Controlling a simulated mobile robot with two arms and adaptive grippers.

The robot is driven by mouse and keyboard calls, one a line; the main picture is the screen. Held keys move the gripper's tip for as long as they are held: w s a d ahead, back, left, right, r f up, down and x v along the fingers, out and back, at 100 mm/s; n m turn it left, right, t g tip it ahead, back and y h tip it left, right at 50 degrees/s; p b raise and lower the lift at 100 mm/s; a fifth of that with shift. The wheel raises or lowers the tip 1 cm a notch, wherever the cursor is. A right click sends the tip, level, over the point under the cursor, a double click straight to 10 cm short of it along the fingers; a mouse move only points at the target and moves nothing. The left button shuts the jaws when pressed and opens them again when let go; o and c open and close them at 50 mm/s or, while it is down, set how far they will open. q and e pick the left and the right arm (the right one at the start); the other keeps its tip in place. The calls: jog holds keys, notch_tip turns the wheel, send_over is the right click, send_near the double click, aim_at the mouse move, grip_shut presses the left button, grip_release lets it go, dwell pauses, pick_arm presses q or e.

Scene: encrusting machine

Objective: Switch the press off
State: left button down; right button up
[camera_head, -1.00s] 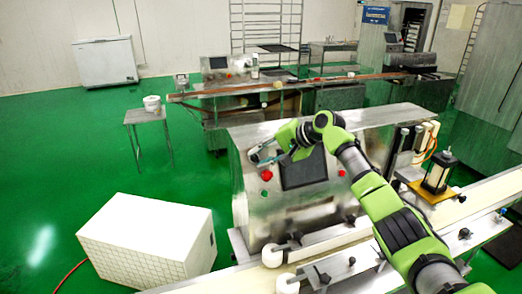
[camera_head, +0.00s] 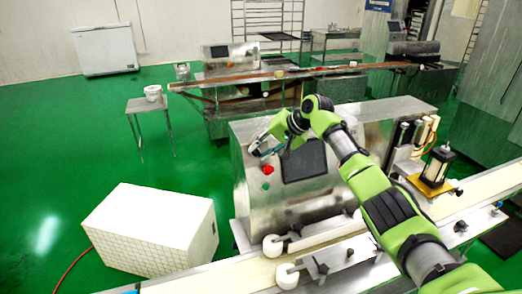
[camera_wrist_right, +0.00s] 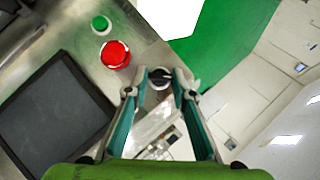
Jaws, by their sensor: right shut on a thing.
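The press is a steel machine with a slanted front panel (camera_head: 315,190) in the middle of the head view. The panel carries a dark screen (camera_head: 303,161), a red button (camera_head: 268,170) and a green button (camera_head: 265,186). My right gripper (camera_head: 258,147) is at the panel's upper left corner, above the red button. In the right wrist view its fingertips (camera_wrist_right: 157,84) are closed around a small black rotary switch (camera_wrist_right: 160,77). The red button (camera_wrist_right: 115,54) and green button (camera_wrist_right: 101,24) sit beside them, untouched. In the head view the fingers hide the switch. My left gripper is out of view.
A conveyor (camera_head: 480,195) runs along the press's front, with white rollers (camera_head: 273,246) on it. A white box (camera_head: 150,228) stands on the green floor at the left. A small table (camera_head: 150,105) with a bucket (camera_head: 153,93) stands behind it. The floor between is clear.

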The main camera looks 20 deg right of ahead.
jog(key=o, duration=1.1)
jog(key=v, duration=1.2)
jog(key=shift+f, duration=0.15)
